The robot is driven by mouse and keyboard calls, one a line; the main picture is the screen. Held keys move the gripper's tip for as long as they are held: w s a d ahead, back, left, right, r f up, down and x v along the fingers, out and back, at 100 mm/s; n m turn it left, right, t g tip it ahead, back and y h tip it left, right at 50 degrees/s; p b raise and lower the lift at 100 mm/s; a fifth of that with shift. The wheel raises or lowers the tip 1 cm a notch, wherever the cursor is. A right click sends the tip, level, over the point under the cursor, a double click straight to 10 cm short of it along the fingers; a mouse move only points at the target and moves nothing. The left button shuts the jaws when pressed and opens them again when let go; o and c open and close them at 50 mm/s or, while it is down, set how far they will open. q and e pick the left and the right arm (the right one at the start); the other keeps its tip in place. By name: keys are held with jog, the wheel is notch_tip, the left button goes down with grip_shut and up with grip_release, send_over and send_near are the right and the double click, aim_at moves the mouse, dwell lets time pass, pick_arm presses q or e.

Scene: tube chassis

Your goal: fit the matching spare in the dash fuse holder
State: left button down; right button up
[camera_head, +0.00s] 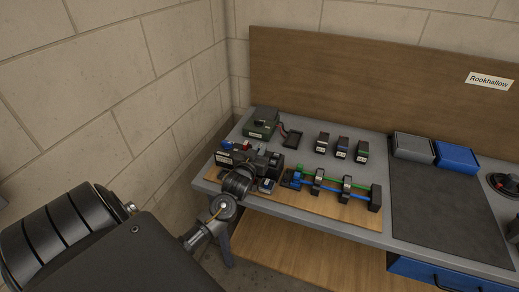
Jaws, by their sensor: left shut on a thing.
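My left gripper (268,162) is over the left part of the bench, its arm coming in from the lower left. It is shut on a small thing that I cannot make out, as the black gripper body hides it. Under and beside it are dark parts, with a white-labelled black block (223,159) at its left and a small grey-blue block (267,186) just in front. I cannot tell which part is the dash fuse holder. Three small dark labelled blocks stand in a row behind: one (323,142), a blue-marked one (342,147) and a green-marked one (361,151). My right gripper is not in view.
A tube assembly with a green tube (303,171), a blue tube (330,189) and black clamps lies at the bench front. A dark green box (261,124) stands behind. Grey (413,148) and blue (456,156) bins stand right. The dark mat (445,215) is clear.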

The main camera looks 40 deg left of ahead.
pick_arm(q)
jog(key=c, duration=1.7)
grip_release()
jog(key=shift+c, duration=0.2)
jog(key=shift+s, duration=0.1)
jog(key=shift+s+d+r+p, duration=0.15)
jog(key=shift+s+d+p, duration=0.1)
jog(key=shift+s+p, duration=0.35)
jog(key=p+v, duration=0.4)
jog(key=v, duration=0.5)
jog(key=shift+s, duration=0.3)
jog(key=shift+d, duration=0.15)
